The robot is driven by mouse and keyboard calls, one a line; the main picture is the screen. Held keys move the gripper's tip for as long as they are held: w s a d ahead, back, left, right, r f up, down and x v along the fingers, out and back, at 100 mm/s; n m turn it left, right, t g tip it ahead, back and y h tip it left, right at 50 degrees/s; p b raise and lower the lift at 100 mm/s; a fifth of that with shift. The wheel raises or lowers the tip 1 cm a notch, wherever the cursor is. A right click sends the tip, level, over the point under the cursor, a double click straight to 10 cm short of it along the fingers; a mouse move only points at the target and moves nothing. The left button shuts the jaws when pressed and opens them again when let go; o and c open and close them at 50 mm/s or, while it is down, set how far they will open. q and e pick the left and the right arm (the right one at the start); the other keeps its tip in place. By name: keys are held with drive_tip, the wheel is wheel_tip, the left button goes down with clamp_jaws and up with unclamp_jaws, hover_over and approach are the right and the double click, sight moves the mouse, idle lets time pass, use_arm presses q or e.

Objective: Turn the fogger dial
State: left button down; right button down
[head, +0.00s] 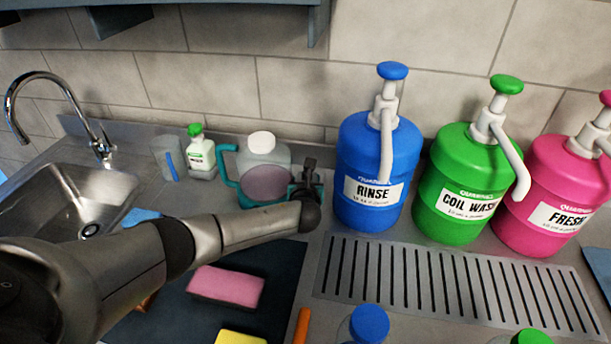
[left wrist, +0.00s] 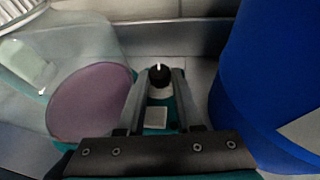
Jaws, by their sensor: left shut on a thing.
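The black dial (left wrist: 159,78) has a white pointer mark facing away from my wrist and sits on a pale collar. My left gripper (left wrist: 161,72) is shut on the dial, one finger on each side. In the head view my left gripper (head: 308,176) is at the fogger's right side and hides the dial. My right gripper is not in view.
The blue RINSE pump bottle (head: 378,150) stands close to the right of my left gripper. Green (head: 468,180) and pink (head: 552,190) pump bottles follow. A small green-capped bottle (head: 201,158) is left of the fogger. A pink sponge (head: 226,286) lies on the dark mat (head: 270,262). The sink (head: 75,205) is left.

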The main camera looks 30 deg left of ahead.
use_arm(q)
drive_tip(key=shift+w+d+n+g+y, duration=0.15)
drive_tip(key=shift+n+g+y, duration=0.15)
drive_tip(key=shift+n+y, duration=0.25)
drive_tip(key=shift+d+n+g+y, duration=0.15)
drive_tip(key=shift+n+g+y, duration=0.15)
drive_tip(key=shift+n+y, duration=0.25)
drive_tip(key=shift+w+n+g+y+b, duration=0.1)
drive_tip(key=shift+n+g+y+b, duration=0.6)
drive_tip(key=shift+n+y, duration=0.2)
drive_tip(key=c, duration=0.8)
unclamp_jaws()
drive_tip(key=shift+c, duration=0.2)
drive_tip(key=shift+s+d+r+p, duration=0.2)
drive_tip(key=shift+s+d+p, duration=0.05)
drive_tip(key=shift+d+p, duration=0.1)
drive_tip(key=p+v, duration=0.4)
drive_tip(key=v, duration=1)
drive_tip(key=shift+d, duration=0.2)
